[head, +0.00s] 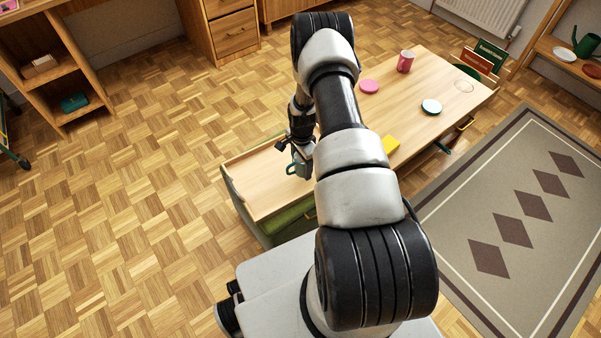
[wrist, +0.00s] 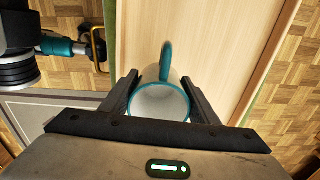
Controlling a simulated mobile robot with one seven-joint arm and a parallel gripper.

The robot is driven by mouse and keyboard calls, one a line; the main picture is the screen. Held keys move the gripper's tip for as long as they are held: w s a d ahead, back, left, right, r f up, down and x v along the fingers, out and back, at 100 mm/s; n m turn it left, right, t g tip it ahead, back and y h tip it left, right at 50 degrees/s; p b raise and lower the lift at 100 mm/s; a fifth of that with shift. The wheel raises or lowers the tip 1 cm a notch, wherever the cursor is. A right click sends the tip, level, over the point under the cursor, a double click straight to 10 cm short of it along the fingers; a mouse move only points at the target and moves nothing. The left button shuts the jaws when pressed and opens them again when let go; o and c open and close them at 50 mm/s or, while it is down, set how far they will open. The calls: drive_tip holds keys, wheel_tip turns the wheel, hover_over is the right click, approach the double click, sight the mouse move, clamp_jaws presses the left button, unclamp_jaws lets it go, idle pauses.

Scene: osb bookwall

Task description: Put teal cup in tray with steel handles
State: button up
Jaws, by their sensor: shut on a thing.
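The teal cup (wrist: 160,103) has a teal rim, a teal handle and a pale inside. In the wrist view it sits between the two fingers of my gripper (wrist: 160,80), which is shut on it, with the handle pointing away from the palm. In the head view my gripper (head: 299,160) is over the near left part of the wooden table, and a bit of the cup (head: 296,168) shows below it. I cannot tell whether the cup touches the table. I cannot make out a tray with steel handles in either view.
The table (head: 270,190) is bare around my gripper. Farther along are a yellow block (head: 390,144), a pink disc (head: 369,86), a pink mug (head: 405,61) and a pale round dish (head: 431,106). A shelf unit (head: 50,75) stands at left. Parquet floor is clear between.

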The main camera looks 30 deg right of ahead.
sight(302, 172)
drive_tip(key=shift+f+b, duration=0.4)
drive_tip(key=shift+f, duration=1.4)
drive_tip(key=shift+f, duration=0.1)
drive_tip(key=shift+f+b, duration=0.15)
drive_tip(key=shift+b, duration=0.15)
drive_tip(key=o, duration=1.2)
